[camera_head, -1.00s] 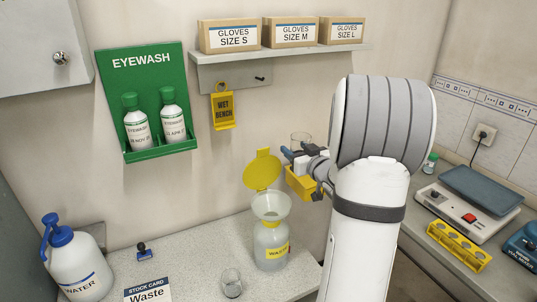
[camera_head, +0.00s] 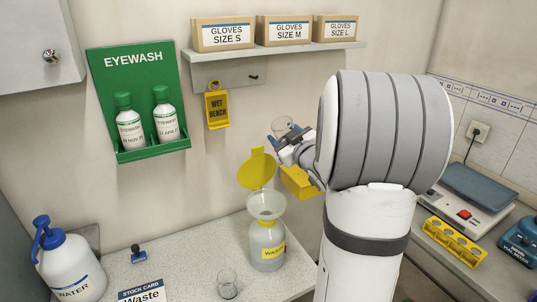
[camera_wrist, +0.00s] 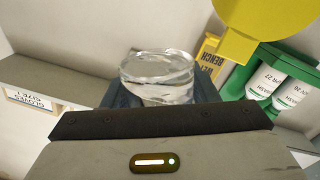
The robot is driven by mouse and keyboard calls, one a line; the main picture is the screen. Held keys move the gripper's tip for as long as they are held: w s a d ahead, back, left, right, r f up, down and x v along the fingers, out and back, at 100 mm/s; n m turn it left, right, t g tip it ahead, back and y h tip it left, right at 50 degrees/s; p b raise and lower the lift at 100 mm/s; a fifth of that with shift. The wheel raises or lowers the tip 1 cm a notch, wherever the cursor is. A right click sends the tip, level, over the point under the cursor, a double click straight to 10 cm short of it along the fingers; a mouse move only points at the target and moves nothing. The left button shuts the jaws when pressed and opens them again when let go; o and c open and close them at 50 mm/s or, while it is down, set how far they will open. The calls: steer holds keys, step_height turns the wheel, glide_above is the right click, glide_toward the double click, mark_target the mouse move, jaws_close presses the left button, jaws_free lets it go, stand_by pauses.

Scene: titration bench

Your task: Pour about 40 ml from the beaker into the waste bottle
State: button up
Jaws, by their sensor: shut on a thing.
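My gripper (camera_head: 290,146) is shut on a clear glass beaker (camera_head: 282,126) and holds it above and a little right of the waste bottle. The beaker also shows in the wrist view (camera_wrist: 157,72), with clear liquid inside; its exact level is hard to read. In the head view the beaker looks slightly tilted. The waste bottle (camera_head: 267,254) stands on the bench with a yellow label, a translucent funnel (camera_head: 266,205) in its neck and a raised yellow lid (camera_head: 257,169). The yellow lid also shows in the wrist view (camera_wrist: 262,22). No stream of liquid shows.
A small empty-looking glass (camera_head: 228,284) stands left of the waste bottle. A blue-capped water bottle (camera_head: 70,266), a stock card (camera_head: 141,292) and a stamp (camera_head: 138,253) are further left. The glove shelf (camera_head: 290,51) and eyewash rack (camera_head: 137,101) are on the wall behind.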

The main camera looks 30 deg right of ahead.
steer(key=a+n, duration=0.1)
steer(key=n+b, duration=0.1)
steer(key=shift+s+a+r+n, duration=0.15)
steer(key=shift+a+r+n, duration=0.15)
steer(key=shift+a+r, duration=0.1)
steer(key=shift+a+r+n+t, duration=0.1)
steer(key=shift+r+n+t, duration=0.3)
steer(key=shift+n, duration=0.6)
steer(key=shift+f+n+b, duration=0.15)
steer(key=shift+n+b, duration=0.15)
steer(key=shift+b, duration=0.35)
steer(key=shift+f+n+b, duration=0.2)
steer(key=shift+n+b, duration=0.25)
steer(key=shift+n, duration=0.15)
steer(key=shift+r+n, duration=0.3)
steer(key=shift+r, duration=0.05)
steer(key=shift+r+n, duration=0.25)
steer(key=shift+n, duration=0.25)
steer(key=shift+f+n+y+b, duration=0.3)
steer(key=shift+n+b, duration=0.1)
steer(key=shift+n, duration=0.6)
steer(key=shift+f+n+b, duration=0.2)
steer(key=shift+n+b, duration=0.2)
steer(key=shift+b, duration=0.5)
steer(key=shift+d+r, duration=0.1)
steer(key=shift+d, duration=0.1)
